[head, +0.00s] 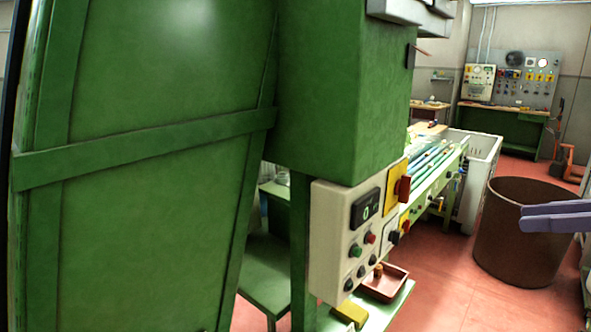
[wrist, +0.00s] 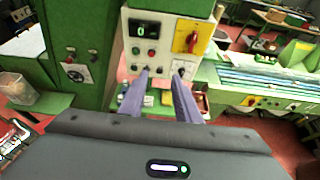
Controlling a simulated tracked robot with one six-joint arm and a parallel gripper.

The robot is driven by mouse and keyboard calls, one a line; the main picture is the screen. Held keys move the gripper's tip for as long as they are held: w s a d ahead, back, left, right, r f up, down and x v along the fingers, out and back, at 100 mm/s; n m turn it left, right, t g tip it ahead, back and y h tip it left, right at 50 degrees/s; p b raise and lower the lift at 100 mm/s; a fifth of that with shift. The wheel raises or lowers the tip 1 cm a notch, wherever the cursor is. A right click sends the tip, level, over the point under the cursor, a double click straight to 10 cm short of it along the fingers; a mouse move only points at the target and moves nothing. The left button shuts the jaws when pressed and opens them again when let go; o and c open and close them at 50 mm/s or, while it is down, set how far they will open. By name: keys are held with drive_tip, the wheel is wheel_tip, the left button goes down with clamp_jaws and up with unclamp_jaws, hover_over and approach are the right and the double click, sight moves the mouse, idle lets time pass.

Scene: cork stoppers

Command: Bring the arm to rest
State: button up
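My gripper (wrist: 160,76) shows in the wrist view with its two purple fingers apart, and nothing is held between them. Beyond the fingertips is a pale control panel (wrist: 146,54) on a green machine, with a small display, buttons and a red-and-yellow switch (wrist: 192,40). In the head view, part of my gripper (head: 556,217) enters from the right edge, in front of a brown bin. The rest of my arm is outside that view. The fingers look clear of the panel.
A large green machine (head: 150,120) fills the left of the head view, its control panel (head: 335,235) facing right. A reddish tray (head: 385,283) sits below the panel. The brown bin (head: 510,250) stands on the red floor, with a white crate (head: 482,160) behind. Open floor (head: 445,285) lies between.

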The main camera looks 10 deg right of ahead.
drive_tip(key=w+a+f+n+g+h, duration=0.1)
drive_tip(key=a+f+n+g+h, duration=0.15)
drive_tip(key=a+f+n, duration=0.5)
drive_tip(key=w+a+f+n+g+h, duration=0.1)
drive_tip(key=a+f+n+g, duration=0.2)
drive_tip(key=a, duration=0.8)
drive_tip(key=s+a+f+n+h, duration=0.5)
drive_tip(key=a+f+n, duration=0.6)
drive_tip(key=n, duration=0.6)
wheel_tip(320, 180, down, 2)
drive_tip(key=shift+s+a+f+t+h, duration=0.2)
drive_tip(key=shift+s+t+h, duration=0.2)
drive_tip(key=shift+s, duration=0.65)
drive_tip(key=shift+d, duration=0.1)
drive_tip(key=shift+c, duration=0.6)
